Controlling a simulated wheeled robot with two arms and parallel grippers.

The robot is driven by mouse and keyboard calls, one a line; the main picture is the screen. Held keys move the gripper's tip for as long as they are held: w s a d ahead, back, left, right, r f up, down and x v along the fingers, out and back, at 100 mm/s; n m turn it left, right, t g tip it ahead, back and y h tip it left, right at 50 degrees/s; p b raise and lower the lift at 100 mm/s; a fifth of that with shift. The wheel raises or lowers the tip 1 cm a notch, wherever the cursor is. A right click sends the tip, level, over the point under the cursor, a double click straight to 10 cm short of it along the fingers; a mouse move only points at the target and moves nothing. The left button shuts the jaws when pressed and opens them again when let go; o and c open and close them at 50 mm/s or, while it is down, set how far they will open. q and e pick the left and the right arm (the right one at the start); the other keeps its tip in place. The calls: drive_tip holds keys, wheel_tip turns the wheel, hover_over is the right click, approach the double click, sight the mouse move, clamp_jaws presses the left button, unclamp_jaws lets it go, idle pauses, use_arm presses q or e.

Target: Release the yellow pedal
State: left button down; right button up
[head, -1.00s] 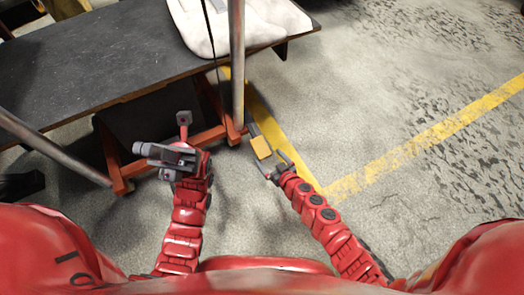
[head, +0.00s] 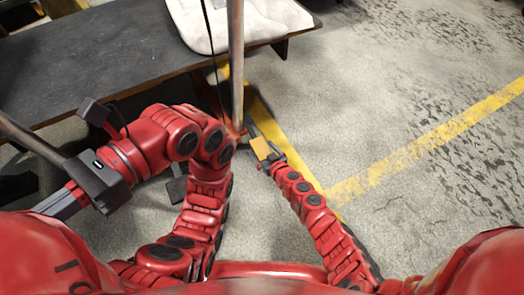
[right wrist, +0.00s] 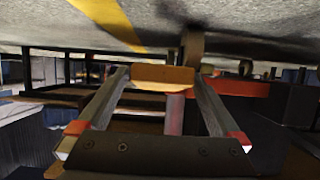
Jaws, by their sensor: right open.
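The yellow pedal (head: 261,148) is low near the floor, by the foot of a metal post under the table edge. My right gripper (head: 269,160) is open, close against the pedal's near side. In the right wrist view the pedal (right wrist: 162,75) shows between the far ends of the two spread fingers; I cannot tell whether either touches it. My left arm is bent across the left, with its grey gripper (head: 60,203) pointing down and left, well away from the pedal. Its jaws are too unclear to read.
A dark table (head: 110,45) with a pale cushion-like item (head: 185,25) stands at the upper left. An upright metal post (head: 236,70) rises beside the pedal. Yellow floor lines (head: 430,140) cross open concrete on the right.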

clamp_jaws()
idle(0.5)
